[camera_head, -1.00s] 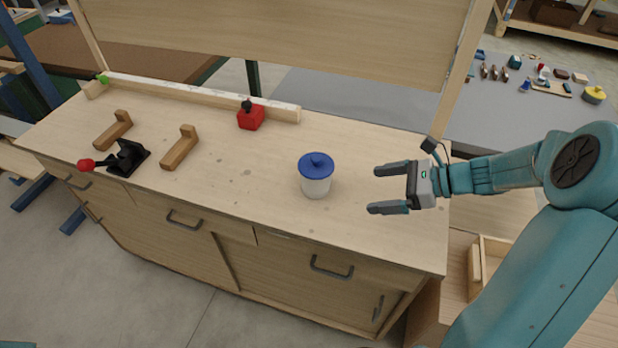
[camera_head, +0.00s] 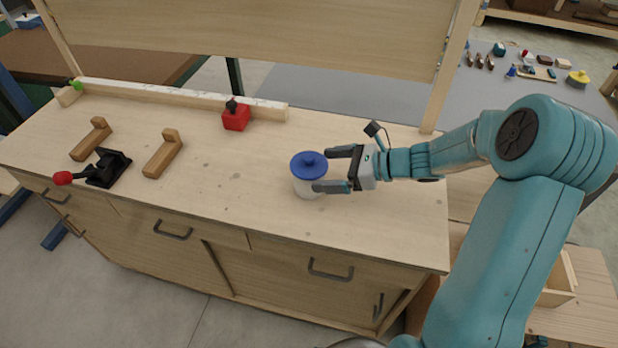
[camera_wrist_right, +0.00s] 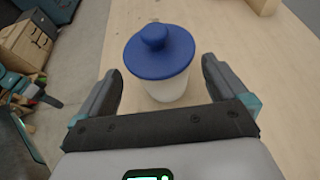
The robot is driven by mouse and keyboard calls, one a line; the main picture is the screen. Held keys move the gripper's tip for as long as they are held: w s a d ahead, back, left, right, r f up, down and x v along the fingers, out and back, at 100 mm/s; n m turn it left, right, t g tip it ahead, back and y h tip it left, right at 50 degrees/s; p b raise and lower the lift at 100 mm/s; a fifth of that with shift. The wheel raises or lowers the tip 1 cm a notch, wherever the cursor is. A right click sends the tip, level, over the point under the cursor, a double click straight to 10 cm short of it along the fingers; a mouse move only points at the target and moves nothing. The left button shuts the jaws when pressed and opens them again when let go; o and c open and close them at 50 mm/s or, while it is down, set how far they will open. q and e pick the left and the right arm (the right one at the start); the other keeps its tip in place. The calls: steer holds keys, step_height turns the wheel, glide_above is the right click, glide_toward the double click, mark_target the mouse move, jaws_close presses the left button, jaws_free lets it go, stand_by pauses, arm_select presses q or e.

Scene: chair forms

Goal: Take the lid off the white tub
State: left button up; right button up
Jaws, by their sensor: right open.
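The white tub (camera_head: 304,187) stands upright on the wooden workbench, and it also shows in the wrist view (camera_wrist_right: 167,89). Its blue lid (camera_head: 309,165) with a round knob sits on top; the lid is large in the wrist view (camera_wrist_right: 160,54). My right gripper (camera_head: 336,169) is open at the tub's right side, its fingertips close to the lid's edge. In the wrist view the two fingers (camera_wrist_right: 162,75) are spread on either side of the tub, with gaps to it. My left gripper is not in view.
A red block with a black knob (camera_head: 236,118) stands farther back. Two wooden L-shaped pieces (camera_head: 163,155) and a black clamp with a red handle (camera_head: 107,168) are at the left. A long wooden rail (camera_head: 185,96) runs along the back. The bench around the tub is clear.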

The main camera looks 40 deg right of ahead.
mark_target(309, 170)
steer(key=x, duration=0.4)
steer(key=shift+w+a+f, duration=0.1)
steer(key=shift+w+f, duration=0.1)
steer(key=shift+w, duration=0.05)
steer(key=shift+w+a+f, duration=0.1)
steer(key=shift+w+a, duration=0.1)
steer(key=shift+a, duration=0.15)
steer(key=shift+w, duration=0.1)
steer(key=c, duration=0.8)
steer(key=shift+o, duration=0.2)
